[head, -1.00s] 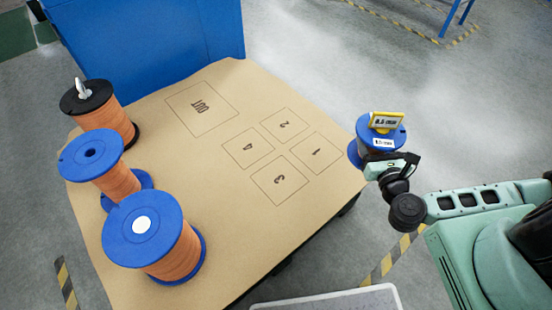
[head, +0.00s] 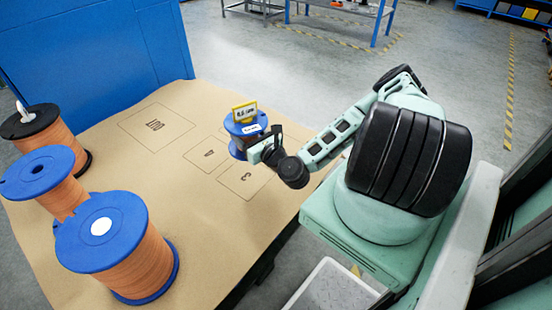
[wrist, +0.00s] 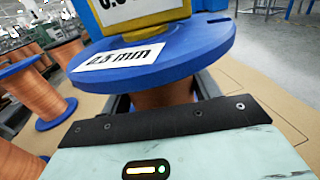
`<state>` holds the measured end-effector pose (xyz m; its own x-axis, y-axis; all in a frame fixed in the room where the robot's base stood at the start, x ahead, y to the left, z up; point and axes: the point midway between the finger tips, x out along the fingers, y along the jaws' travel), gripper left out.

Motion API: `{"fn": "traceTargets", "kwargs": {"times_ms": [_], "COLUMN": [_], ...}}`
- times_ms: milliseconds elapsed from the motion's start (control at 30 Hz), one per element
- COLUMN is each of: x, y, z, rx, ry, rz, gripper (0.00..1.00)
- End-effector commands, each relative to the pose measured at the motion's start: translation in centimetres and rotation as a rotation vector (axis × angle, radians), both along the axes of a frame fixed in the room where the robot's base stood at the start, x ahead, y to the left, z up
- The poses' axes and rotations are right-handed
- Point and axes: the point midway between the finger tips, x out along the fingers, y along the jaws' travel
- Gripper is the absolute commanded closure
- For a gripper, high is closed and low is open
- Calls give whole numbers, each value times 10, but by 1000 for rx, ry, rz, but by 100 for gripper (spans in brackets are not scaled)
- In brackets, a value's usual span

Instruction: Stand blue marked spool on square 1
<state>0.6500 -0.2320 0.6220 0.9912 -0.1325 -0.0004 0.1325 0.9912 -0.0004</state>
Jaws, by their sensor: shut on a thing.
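The blue marked spool (head: 245,127) has blue flanges, a white "0.5 mm" label and a yellow-framed sign on top. My gripper (head: 260,148) is shut on its core below the top flange, and the spool looks upright. The wrist view shows its top flange (wrist: 150,52) close up, above my gripper (wrist: 165,95). In the head view the spool is over the far right part of the numbered squares. Square 1 is hidden behind the spool and my gripper; square 2 is mostly hidden. Whether the spool's base touches the table cannot be told.
Square 4 (head: 208,153) and square 3 (head: 238,190) are empty, as is the OUT square (head: 165,140). Two blue-flanged spools (head: 115,245) (head: 45,175) and a black-topped spool (head: 35,128) stand at the table's left. A blue panel (head: 100,50) rises behind.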

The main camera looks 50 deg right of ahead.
Motion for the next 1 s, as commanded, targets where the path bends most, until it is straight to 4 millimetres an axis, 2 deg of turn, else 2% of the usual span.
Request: {"fn": "traceTargets", "kwargs": {"times_ms": [33, 400, 700, 900, 1000], "x": [5, 30, 42, 45, 46], "y": [-13, -98, -159, -184, -190], "z": [-16, -53, -67, -67, -65], "rx": [-6, -7, -7, -5, -4], "ry": [-6, -6, -6, -7, -6], "rz": [-16, -140, -242, -290, -302], "gripper": [82, 82, 82, 82, 82]}}
